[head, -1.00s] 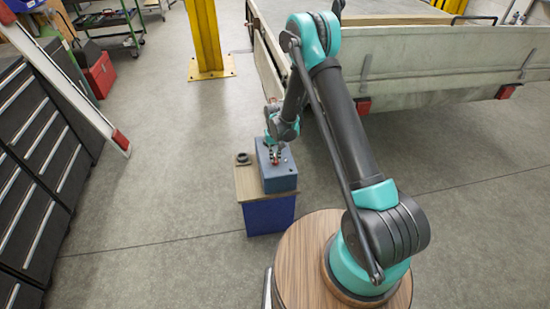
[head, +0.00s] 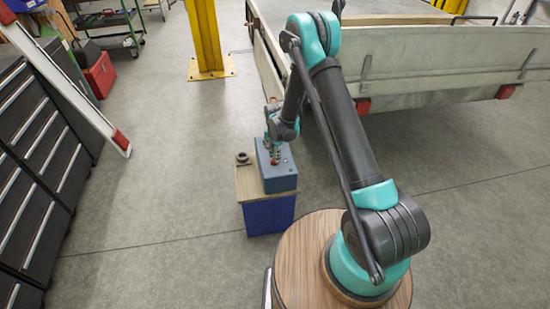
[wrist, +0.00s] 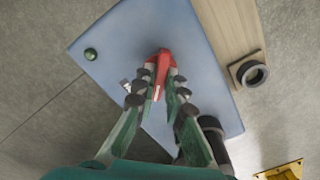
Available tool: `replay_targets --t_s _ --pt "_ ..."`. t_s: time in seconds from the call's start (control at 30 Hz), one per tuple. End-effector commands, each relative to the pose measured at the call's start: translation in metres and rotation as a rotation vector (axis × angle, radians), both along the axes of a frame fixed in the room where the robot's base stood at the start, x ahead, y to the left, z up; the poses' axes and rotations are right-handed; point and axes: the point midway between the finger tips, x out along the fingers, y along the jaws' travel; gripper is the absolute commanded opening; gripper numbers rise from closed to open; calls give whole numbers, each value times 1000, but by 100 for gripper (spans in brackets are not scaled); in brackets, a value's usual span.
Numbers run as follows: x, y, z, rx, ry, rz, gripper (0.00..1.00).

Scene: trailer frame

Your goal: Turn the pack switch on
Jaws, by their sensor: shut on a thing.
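The pack switch is a red handle (wrist: 163,60) on top of a blue-grey box (wrist: 105,38). In the wrist view my gripper (wrist: 161,76) has its two fingers on either side of the red handle, shut on it. In the head view my gripper (head: 275,155) is over the top of the same box (head: 284,181), and its fingers hide most of the handle. A small dark green round knob or lamp (wrist: 91,54) sits near one corner of the box top. I cannot tell the switch's on or off position.
The box stands on a wood-topped blue stand (head: 268,217). A black ring (head: 243,159) lies on the wood beside the box, also seen in the wrist view (wrist: 250,73). A trailer (head: 430,70) is behind; dark drawer cabinets (head: 35,165) stand left. The floor between is clear.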

Motion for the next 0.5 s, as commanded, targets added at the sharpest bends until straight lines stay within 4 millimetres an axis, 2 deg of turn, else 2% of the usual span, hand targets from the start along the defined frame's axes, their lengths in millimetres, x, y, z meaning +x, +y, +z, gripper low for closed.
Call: replay_targets --t_s 0.13,0.5 --pt "0 0 0 0 0 -104 0" --pt "0 0 0 -1 -1 -152 0"
